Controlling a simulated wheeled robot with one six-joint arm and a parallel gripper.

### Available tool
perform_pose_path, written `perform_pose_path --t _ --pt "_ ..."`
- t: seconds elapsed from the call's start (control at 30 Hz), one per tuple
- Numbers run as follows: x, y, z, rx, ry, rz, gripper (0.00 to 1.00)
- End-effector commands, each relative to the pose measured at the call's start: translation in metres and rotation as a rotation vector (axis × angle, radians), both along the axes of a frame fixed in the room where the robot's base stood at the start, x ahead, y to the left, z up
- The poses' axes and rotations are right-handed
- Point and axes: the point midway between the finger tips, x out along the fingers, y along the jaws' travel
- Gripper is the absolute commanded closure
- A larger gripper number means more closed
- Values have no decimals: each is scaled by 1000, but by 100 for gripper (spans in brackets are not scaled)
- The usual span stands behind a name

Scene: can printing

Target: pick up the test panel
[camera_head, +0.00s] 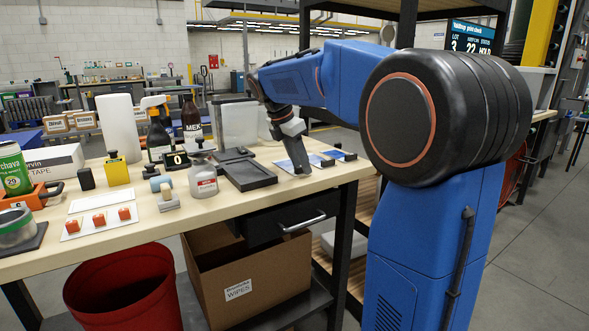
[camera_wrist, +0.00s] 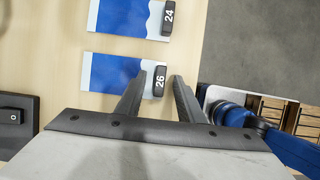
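Two flat test panels, each blue and white with a black numbered tag at one end, lie on the wooden bench. In the wrist view the panel tagged 26 (camera_wrist: 113,73) is nearer my gripper, and the panel tagged 24 (camera_wrist: 122,17) lies beyond it. My gripper (camera_wrist: 159,77) is open, with one finger on each side of the black 26 tag (camera_wrist: 159,82) in that view. I cannot tell how high the fingertips are above the panel. In the head view my gripper (camera_head: 299,165) points down over the panels at the bench's right end, partly hiding them.
A dark tray (camera_head: 262,180) lies left of my gripper. The bench's right edge is close.

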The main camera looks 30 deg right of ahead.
Motion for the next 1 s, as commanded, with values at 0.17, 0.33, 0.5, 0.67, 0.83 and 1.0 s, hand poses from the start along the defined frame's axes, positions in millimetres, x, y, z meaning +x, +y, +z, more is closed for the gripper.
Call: perform_pose_path --t 0.17,0.33,0.5,0.67,0.83,1.0 --pt "0 0 0 0 0 0 90" --pt "0 0 1 0 0 0 100" --pt "0 0 1 0 0 0 100" --pt "1 0 11 -1 -3 0 100" --pt "1 0 39 -1 -4 -1 100" --pt "1 0 70 -1 -4 -1 100"
